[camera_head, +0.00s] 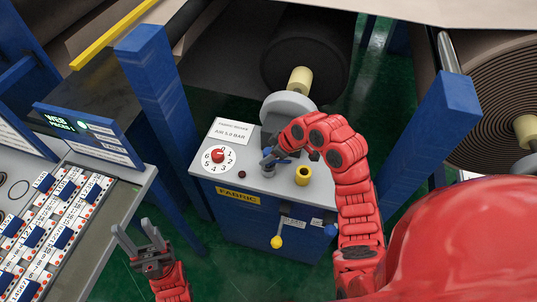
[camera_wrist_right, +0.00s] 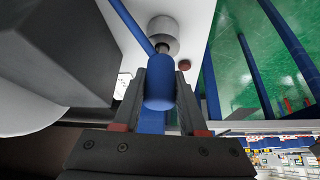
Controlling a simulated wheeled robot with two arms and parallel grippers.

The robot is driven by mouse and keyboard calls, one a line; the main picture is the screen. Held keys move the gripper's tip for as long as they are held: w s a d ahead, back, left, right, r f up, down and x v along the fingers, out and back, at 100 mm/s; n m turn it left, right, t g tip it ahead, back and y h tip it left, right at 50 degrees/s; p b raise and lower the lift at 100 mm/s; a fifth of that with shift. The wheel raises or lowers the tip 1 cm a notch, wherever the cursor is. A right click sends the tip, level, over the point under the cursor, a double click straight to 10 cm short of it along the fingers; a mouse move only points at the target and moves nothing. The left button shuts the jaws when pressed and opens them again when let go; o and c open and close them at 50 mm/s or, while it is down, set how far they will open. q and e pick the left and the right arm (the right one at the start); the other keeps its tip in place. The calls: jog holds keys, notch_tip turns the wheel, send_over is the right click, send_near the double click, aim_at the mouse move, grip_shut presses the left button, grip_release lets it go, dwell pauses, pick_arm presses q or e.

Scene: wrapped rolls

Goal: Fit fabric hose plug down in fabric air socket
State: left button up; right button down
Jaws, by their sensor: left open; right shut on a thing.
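The blue hose plug (camera_wrist_right: 160,92) is between the fingers of my right gripper (camera_wrist_right: 160,88), which is shut on it. In the right wrist view its far end meets a grey round fitting (camera_wrist_right: 163,27), which looks like the air socket. Whether the plug is seated or only touching cannot be told. In the head view this grey fitting (camera_head: 267,173) stands on the console top, and my right gripper (camera_head: 268,158) is just over it, partly hiding the plug. My left gripper (camera_head: 134,227) is open and empty, left of the console.
The console (camera_head: 215,182) carries a dial with a red knob (camera_head: 217,156), a yellow ring (camera_head: 303,175), a dark red button (camera_head: 242,174) and a yellow-tipped lever (camera_head: 277,242). A blue post (camera_head: 157,85) stands behind left. A panel of cards (camera_head: 45,225) lies at left.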

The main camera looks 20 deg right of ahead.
jog(key=shift+f+b, duration=0.35)
jog(key=shift+f, duration=0.2)
jog(key=shift+c, duration=1.9)
grip_release()
jog(key=shift+r, duration=0.1)
jog(key=shift+s+d+r, duration=0.1)
jog(key=shift+r, duration=0.15)
jog(key=p+v, duration=0.2)
jog(key=v, duration=1.4)
jog(key=shift+s+r, duration=0.25)
jog(key=shift+r, duration=0.05)
jog(key=shift+d, duration=0.1)
